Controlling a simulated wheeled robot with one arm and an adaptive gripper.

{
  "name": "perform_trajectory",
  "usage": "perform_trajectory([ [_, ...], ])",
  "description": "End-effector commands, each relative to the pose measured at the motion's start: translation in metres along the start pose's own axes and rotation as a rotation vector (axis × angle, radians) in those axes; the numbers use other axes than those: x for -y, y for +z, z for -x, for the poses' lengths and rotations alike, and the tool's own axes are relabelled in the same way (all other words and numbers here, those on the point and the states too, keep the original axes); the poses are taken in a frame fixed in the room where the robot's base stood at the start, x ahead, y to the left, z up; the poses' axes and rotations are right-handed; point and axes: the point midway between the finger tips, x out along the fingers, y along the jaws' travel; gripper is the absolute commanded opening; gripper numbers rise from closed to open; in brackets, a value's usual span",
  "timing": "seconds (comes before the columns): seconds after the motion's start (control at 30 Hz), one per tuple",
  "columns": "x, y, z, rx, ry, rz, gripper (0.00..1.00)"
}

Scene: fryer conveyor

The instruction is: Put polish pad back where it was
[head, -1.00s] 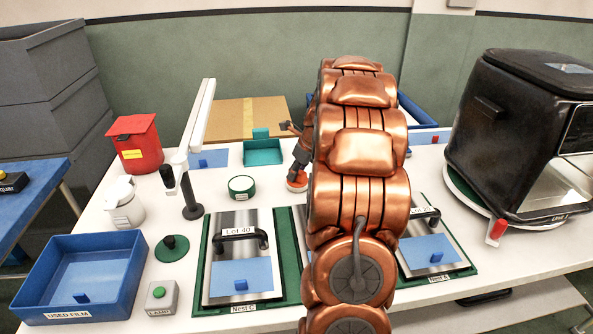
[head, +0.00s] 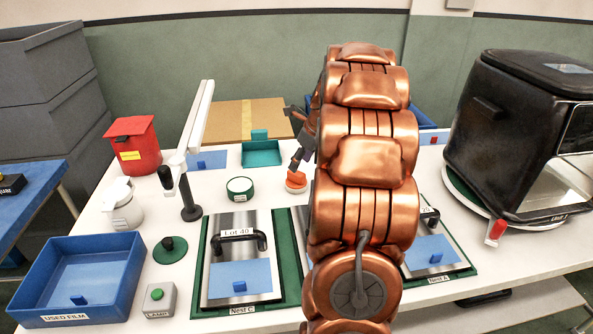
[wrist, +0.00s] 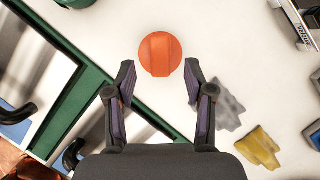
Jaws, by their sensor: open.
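The polish pad appears to be the round orange piece with a raised grip (head: 296,180). It sits on the white table behind the nests, just left of my arm. In the wrist view the orange pad (wrist: 160,54) lies just beyond the fingertips, centred between them. My gripper (wrist: 160,76) is open, with a finger on each side and nothing between them. In the head view my gripper (head: 298,150) is partly hidden behind my copper arm, its dark finger close to the pad. I cannot tell whether it touches.
A green round container (head: 240,189) and teal tray (head: 261,153) stand left of the pad. A lamp post (head: 190,198) stands farther left. Nest C (head: 196,270) is in front. Grey (wrist: 228,110) and yellow (wrist: 258,146) pieces lie right of the gripper in the wrist view.

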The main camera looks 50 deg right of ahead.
Motion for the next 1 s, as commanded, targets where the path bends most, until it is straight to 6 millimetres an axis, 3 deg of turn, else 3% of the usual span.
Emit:
perform_trajectory([
  [0.1, 0.001, 0.000, 0.024, 0.002, -0.002, 0.000, 0.53],
  [0.33, 0.000, -0.001, 0.054, 0.000, 0.002, -0.001, 0.53],
  [0.73, -0.006, 0.001, 0.065, -0.005, 0.007, 0.027, 0.53],
  [0.87, -0.045, 0.009, 0.061, -0.029, 0.041, 0.194, 0.53],
  [1.0, -0.118, 0.011, 0.055, -0.073, 0.112, 0.542, 0.53],
])
